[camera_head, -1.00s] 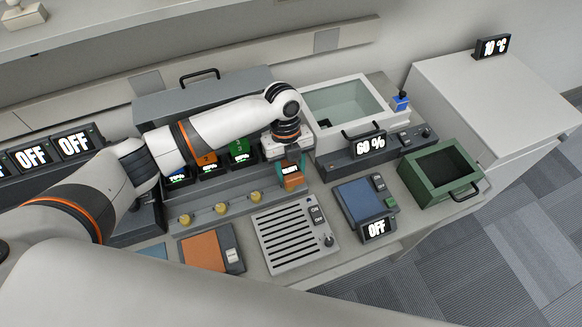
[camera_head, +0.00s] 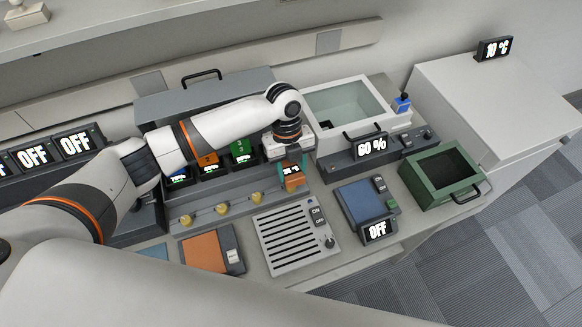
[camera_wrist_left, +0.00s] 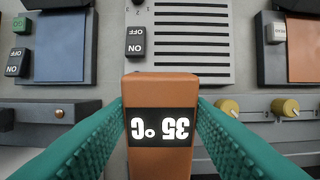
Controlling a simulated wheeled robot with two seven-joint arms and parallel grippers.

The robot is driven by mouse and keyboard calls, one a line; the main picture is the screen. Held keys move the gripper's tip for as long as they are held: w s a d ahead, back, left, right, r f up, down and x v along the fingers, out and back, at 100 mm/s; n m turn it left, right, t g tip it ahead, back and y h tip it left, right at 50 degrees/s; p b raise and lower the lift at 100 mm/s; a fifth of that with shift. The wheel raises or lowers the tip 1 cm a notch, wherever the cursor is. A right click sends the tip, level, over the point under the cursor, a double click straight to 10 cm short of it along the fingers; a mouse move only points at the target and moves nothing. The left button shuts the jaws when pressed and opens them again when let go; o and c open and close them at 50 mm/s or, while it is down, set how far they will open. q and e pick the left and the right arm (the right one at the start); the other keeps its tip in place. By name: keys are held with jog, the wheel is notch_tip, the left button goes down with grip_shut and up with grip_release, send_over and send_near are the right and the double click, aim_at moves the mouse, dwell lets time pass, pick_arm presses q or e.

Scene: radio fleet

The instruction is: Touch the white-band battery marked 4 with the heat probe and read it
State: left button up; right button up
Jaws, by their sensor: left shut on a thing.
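My left gripper (camera_head: 291,169) has teal fingers and is shut on the orange heat probe (camera_head: 294,182). In the left wrist view the probe (camera_wrist_left: 160,86) sits between both fingers, and its display reads 35 °C upside down. The gripper is over the right end of the grey battery rack (camera_head: 215,190). An orange battery marked 2 (camera_head: 207,159) and a green battery marked 3 (camera_head: 240,147) stand there, left of the gripper. The white-band battery marked 4 cannot be made out; my wrist covers that end of the rack. Probe contact cannot be told. My right gripper is out of view.
In front are a slotted grey panel (camera_head: 288,238) with a switch, a blue pad unit (camera_head: 359,205) reading OFF and an orange pad (camera_head: 205,250). A white basin (camera_head: 346,105), a 60 % display (camera_head: 370,147) and a green bin (camera_head: 441,178) stand to the right.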

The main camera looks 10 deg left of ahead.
pick_arm(q)
jog(key=shift+s+d+r+p, duration=0.1)
jog(key=shift+s+d+p, duration=0.25)
jog(key=shift+s+p, duration=0.2)
jog(key=shift+s+d+r+p, duration=0.1)
jog(key=shift+s+d+p, duration=0.25)
jog(key=shift+s+p, duration=0.15)
jog(key=s+d, duration=0.1)
jog(key=s+p, duration=0.1)
jog(key=s+d+p, duration=0.1)
jog(key=shift+s+d+f, duration=0.2)
jog(key=shift+s+d, duration=0.1)
jog(key=shift+s, duration=0.1)
jog(key=shift+w+a, duration=0.1)
